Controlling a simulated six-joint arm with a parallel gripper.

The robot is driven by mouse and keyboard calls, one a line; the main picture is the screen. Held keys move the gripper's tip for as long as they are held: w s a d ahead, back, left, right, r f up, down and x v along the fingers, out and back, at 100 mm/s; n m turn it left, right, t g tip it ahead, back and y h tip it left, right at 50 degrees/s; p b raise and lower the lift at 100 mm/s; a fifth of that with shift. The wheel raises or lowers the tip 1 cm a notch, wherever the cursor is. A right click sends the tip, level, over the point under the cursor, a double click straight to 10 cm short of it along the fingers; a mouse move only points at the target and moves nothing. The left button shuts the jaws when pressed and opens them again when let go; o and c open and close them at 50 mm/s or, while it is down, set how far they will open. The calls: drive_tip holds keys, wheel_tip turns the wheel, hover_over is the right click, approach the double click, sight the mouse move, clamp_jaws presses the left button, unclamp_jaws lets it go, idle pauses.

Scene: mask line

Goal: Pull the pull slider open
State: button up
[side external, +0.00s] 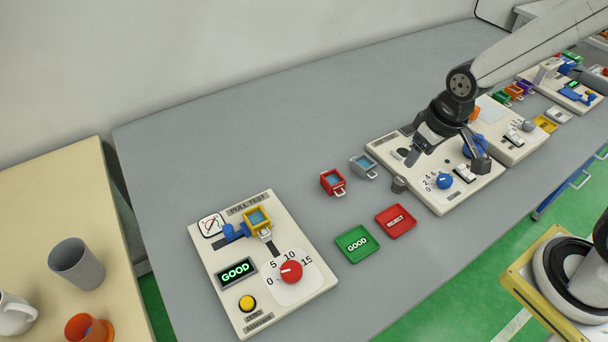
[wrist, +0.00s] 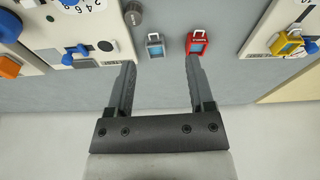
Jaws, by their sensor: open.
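The pull test board (side external: 205,258) lies at the front left. Its blue slider (side external: 233,231) sits by a dark slot, right beside a yellow-framed block (side external: 257,220); I cannot tell whether they touch. In the wrist view the blue slider (wrist: 312,47) and yellow block (wrist: 287,43) are at the right edge, partly cut off. My gripper (side external: 446,160) is open and empty, above another board at the right, well away from the slider. In the wrist view my gripper (wrist: 160,63) has its fingers spread over bare table.
The board has a green GOOD display (side external: 236,272), a red knob (side external: 291,271) and a yellow button (side external: 247,303). Red (side external: 333,182) and grey (side external: 364,167) framed blocks, a green tray (side external: 357,244) and a red tray (side external: 396,221) lie between the boards. The table behind is clear.

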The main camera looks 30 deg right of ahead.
drive_tip(key=w+a+n, duration=0.2)
drive_tip(key=w+a, duration=0.5)
drive_tip(key=w, duration=0.1)
drive_tip(key=n+g, duration=0.2)
drive_tip(key=n, duration=0.4)
hover_over(228, 227)
wheel_tip(228, 227, down, 5)
drive_tip(key=shift+a+f, duration=0.15)
drive_tip(key=shift+f, duration=0.1)
drive_tip(key=shift+f, duration=3.8)
clamp_jaws()
